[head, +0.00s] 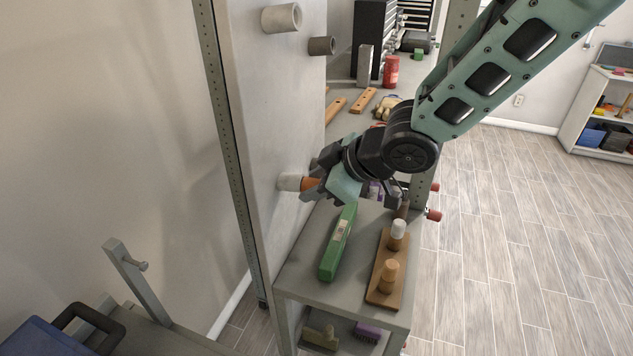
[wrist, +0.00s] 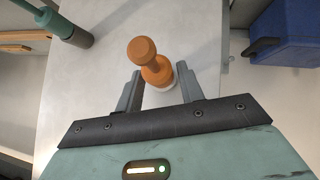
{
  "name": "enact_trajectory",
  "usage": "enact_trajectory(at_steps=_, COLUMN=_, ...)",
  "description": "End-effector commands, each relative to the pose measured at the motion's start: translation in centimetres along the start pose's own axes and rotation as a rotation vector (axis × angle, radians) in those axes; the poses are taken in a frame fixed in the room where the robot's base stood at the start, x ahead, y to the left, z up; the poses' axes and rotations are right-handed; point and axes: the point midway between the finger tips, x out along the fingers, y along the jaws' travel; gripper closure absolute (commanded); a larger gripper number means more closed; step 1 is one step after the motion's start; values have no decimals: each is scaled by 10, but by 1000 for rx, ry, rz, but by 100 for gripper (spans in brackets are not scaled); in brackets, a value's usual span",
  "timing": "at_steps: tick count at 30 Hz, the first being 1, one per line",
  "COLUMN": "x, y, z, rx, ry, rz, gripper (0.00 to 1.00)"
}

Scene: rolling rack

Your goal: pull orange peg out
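The orange peg (head: 311,184) sits in a pale round socket (head: 289,182) on the side of the grey upright panel (head: 285,110). In the wrist view the peg (wrist: 143,50) shows a round knob and a wider collar, with the pale socket partly visible below the collar. My gripper (head: 314,181) is at the peg, close to the panel. In the wrist view my gripper (wrist: 160,78) is open, with one finger on each side of the collar. A small gap seems to show at each finger. In the head view the gripper hides part of the peg.
A pale socket (head: 281,18) and a dark one (head: 321,46) stick out higher on the panel. Open floor lies to the right.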

Motion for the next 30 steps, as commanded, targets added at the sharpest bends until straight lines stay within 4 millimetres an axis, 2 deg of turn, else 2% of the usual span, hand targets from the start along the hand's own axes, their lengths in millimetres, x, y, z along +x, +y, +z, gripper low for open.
enact_trajectory(at_steps=1, x=0, y=0, z=0, rx=0, ry=0, rz=0, gripper=77)
enact_trajectory(at_steps=3, x=0, y=0, z=0, rx=0, ry=0, rz=0, gripper=96)
enact_trajectory(at_steps=5, x=0, y=0, z=0, rx=0, ry=0, rz=0, gripper=96)
enact_trajectory(at_steps=6, x=0, y=0, z=0, rx=0, ry=0, rz=0, gripper=84)
enact_trajectory(at_steps=7, x=0, y=0, z=0, rx=0, ry=0, rz=0, gripper=92)
enact_trajectory(at_steps=8, x=0, y=0, z=0, rx=0, ry=0, rz=0, gripper=96)
enact_trajectory(at_steps=30, x=-19, y=1, z=14, rx=1, ry=0, rz=1, gripper=96)
